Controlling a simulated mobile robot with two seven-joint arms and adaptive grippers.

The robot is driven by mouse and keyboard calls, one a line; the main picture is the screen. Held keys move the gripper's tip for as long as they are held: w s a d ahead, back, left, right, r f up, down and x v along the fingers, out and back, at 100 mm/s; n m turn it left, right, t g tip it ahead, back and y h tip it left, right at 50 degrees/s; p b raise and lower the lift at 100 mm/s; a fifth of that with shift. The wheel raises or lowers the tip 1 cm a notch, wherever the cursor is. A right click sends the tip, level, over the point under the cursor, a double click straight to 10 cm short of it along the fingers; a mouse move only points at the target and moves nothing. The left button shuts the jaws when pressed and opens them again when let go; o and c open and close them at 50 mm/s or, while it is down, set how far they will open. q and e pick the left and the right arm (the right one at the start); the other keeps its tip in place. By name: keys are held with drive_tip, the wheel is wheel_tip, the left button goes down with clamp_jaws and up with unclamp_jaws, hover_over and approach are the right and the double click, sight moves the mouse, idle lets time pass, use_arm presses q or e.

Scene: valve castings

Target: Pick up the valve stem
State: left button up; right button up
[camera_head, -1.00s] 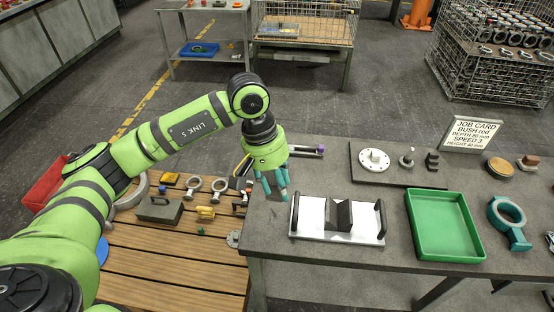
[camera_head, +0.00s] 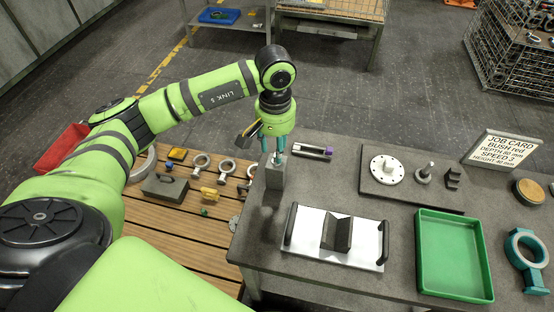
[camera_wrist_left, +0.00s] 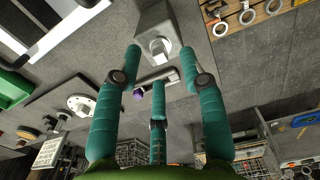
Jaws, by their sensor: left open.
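My left gripper (camera_head: 272,150) points down over the near-left part of the bench, just above a grey upright block (camera_head: 272,185). Its teal fingers are spread open. In the left wrist view the open gripper (camera_wrist_left: 157,75) faces the block (camera_wrist_left: 150,18), which has a small pale part (camera_wrist_left: 158,44) at its end, with nothing between the fingers. That part looks like the valve stem's top, but I cannot be sure. My right gripper is not in view.
A silver tool with a purple end (camera_head: 312,151) lies just behind the gripper. A white plate with black handles (camera_head: 305,235) and a green tray (camera_head: 455,213) lie to the right. A wooden slatted surface (camera_head: 190,235) with several parts is at the left.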

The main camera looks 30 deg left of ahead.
use_arm(q)
wheel_tip(320, 180, down, 2)
drive_tip(key=shift+w+f+p, duration=0.1)
drive_tip(key=shift+f+p, duration=0.1)
drive_tip(key=shift+p, duration=0.1)
drive_tip(key=shift+w+f, duration=0.1)
drive_tip(key=shift+f, duration=0.35)
drive_tip(key=shift+c, duration=1.2)
clamp_jaws()
drive_tip(key=shift+r, duration=0.2)
wheel_tip(320, 180, up, 8)
drive_tip(key=b, duration=0.2)
drive_tip(key=shift+r+b, duration=0.2)
drive_tip(key=shift+b, duration=0.2)
drive_tip(key=shift+r, duration=0.7)
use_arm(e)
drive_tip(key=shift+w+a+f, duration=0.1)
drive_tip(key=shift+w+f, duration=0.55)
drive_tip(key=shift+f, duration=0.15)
use_arm(q)
drive_tip(key=shift+r, duration=0.1)
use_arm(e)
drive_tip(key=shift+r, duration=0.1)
use_arm(q)
drive_tip(key=shift+r, duration=0.7)
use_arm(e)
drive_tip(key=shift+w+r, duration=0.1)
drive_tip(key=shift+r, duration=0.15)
